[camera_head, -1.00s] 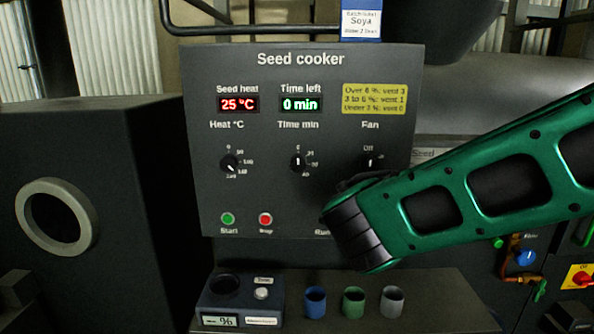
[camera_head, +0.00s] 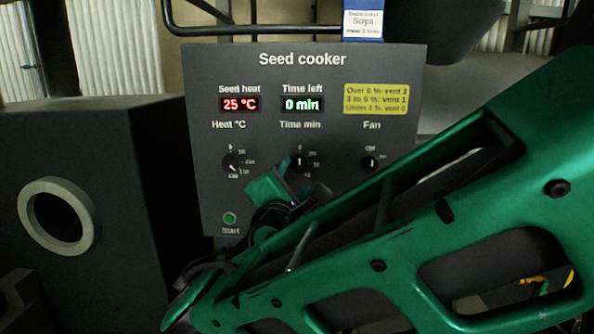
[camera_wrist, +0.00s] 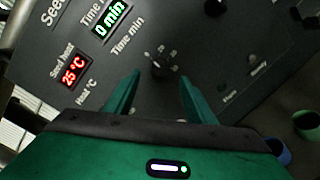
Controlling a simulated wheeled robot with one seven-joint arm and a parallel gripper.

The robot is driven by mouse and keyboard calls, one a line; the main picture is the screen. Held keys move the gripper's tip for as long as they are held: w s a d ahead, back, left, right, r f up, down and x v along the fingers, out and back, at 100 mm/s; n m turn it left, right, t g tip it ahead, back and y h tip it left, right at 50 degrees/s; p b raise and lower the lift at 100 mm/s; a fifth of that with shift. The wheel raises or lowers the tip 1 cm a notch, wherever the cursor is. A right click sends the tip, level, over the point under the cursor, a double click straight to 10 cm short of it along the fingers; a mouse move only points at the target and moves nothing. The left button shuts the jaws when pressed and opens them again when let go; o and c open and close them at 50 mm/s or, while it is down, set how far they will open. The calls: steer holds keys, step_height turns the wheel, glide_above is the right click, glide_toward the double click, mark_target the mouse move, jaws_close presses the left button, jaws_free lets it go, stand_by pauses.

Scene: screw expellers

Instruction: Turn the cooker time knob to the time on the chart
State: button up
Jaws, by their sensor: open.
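The seed cooker panel (camera_head: 320,115) faces me with a row of three dial knobs. The time knob (camera_head: 299,165) is the middle one, under "Time min". Its pointer looks near the top of its dial, and the display above it (camera_head: 302,104) reads 0 min. In the wrist view the time knob (camera_wrist: 160,68) lies ahead between the fingertips. My gripper (camera_wrist: 160,80) is open, one green finger to either side. I cannot tell how far the tips stand from the panel. In the head view my gripper (camera_head: 268,186) is just below and left of that knob. No time chart is readable.
The heat knob (camera_head: 232,165) is left of the time knob, and the fan knob (camera_head: 370,163) is right. The green start button (camera_head: 230,218) is at lower left. A yellow vent label (camera_head: 376,99) is at upper right, and a blue Soya tag (camera_head: 362,20) hangs above.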

mark_target(300, 166)
steer(key=w, duration=0.5)
steer(key=w+d, duration=0.1)
steer(key=w, duration=0.1)
steer(key=shift+w+d, duration=0.1)
steer(key=shift+w, duration=0.3)
steer(key=c, duration=1)
